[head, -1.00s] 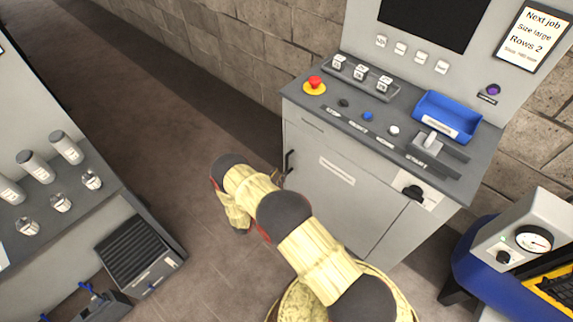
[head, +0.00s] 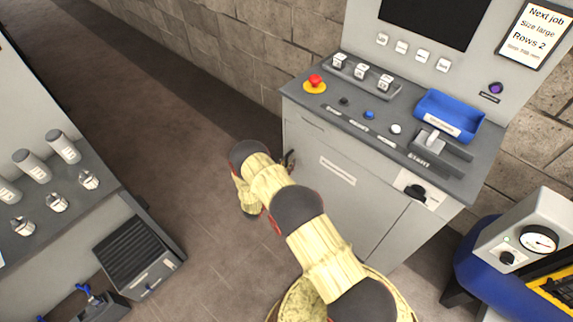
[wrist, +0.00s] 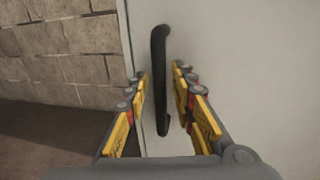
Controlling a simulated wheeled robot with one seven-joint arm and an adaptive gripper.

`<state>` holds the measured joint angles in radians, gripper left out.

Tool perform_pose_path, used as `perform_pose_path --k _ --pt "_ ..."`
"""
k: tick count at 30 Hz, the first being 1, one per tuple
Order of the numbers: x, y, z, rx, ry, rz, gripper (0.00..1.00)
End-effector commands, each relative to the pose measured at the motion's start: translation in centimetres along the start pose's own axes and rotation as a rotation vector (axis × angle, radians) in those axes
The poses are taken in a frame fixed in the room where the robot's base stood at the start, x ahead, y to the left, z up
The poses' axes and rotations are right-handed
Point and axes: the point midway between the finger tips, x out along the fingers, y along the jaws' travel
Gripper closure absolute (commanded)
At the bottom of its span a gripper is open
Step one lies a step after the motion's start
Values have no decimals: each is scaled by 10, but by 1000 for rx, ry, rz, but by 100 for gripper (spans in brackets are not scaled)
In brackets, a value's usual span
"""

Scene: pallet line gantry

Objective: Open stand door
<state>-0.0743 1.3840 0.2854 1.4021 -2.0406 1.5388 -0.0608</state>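The stand (head: 300,122) is a grey cabinet against the block wall. Its door (head: 338,190) is pale grey with a small label and looks shut. The black bar handle (wrist: 159,75) stands upright near the door's left edge in the wrist view. In the head view my arm mostly hides the handle (head: 291,160). My gripper (wrist: 158,82) is open, with one yellow-padded finger on each side of the handle. Gaps show between the fingers and the handle. In the head view my arm hides the gripper.
On the stand top are a red emergency button (head: 315,82), small buttons, a blue tray (head: 450,113) and a lever. A blue machine with a gauge (head: 538,239) stands at right. A grey bench (head: 110,215) with cylinders is at left. Floor between is clear.

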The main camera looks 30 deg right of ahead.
Motion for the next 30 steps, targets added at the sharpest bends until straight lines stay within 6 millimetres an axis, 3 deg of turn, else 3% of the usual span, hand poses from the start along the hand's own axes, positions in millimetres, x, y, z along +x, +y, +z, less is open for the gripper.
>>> perform_pose_path --k 12,30 --pt "0 0 0 0 0 0 100" --pt "0 0 0 0 0 -1 100"
